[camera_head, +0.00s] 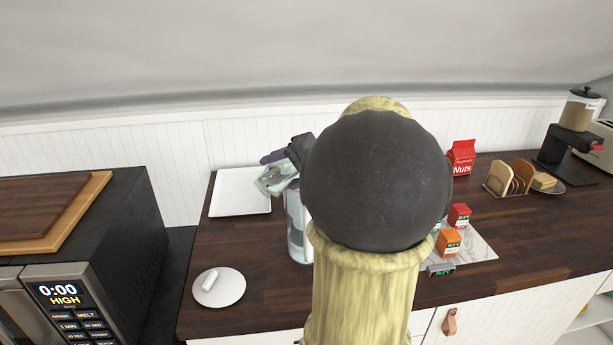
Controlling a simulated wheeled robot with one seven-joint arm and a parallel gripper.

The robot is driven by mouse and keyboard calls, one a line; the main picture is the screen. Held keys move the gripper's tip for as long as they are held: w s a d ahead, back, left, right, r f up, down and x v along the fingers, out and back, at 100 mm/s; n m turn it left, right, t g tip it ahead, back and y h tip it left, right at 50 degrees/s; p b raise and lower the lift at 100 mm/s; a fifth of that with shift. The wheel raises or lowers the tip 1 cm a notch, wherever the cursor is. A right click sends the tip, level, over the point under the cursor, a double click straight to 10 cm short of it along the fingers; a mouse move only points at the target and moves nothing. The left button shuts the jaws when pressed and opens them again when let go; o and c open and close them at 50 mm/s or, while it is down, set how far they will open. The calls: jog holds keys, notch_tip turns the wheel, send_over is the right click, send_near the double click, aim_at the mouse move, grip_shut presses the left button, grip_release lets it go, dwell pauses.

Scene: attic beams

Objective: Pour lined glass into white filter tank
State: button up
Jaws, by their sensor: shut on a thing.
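My gripper (283,165) is at the centre left, partly behind my own arm. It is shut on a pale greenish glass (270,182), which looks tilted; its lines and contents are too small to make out. Below it a clear bluish tank with white parts (296,228) stands on the dark wooden counter, its right side hidden by my arm. The glass is over or near the top of the tank; I cannot tell whether they touch.
A white square tray (240,192) lies at the back left, a white round plate with a small white item (219,288) at the front left. A microwave (70,300) stands far left. Small boxes (450,242), a red nuts bag (461,158) and a coffee maker (574,130) are right.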

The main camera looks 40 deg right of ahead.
jog(key=shift+w+f+m+y+p, duration=0.15)
jog(key=shift+m+y+p, duration=0.15)
jog(key=shift+p, duration=0.4)
jog(key=shift+w+d+r+m+y+p, duration=0.15)
jog(key=shift+d+r+m+y+p, duration=0.25)
jog(key=shift+p, duration=0.8)
jog(key=shift+d+p, duration=0.25)
jog(key=shift+p, duration=0.2)
jog(key=shift+p, duration=0.4)
jog(key=shift+w+d+r+m+y+p, duration=0.1)
jog(key=shift+d+r+m+y+p, duration=0.2)
jog(key=shift+m+y+p, duration=0.15)
jog(key=shift+m+y, duration=0.25)
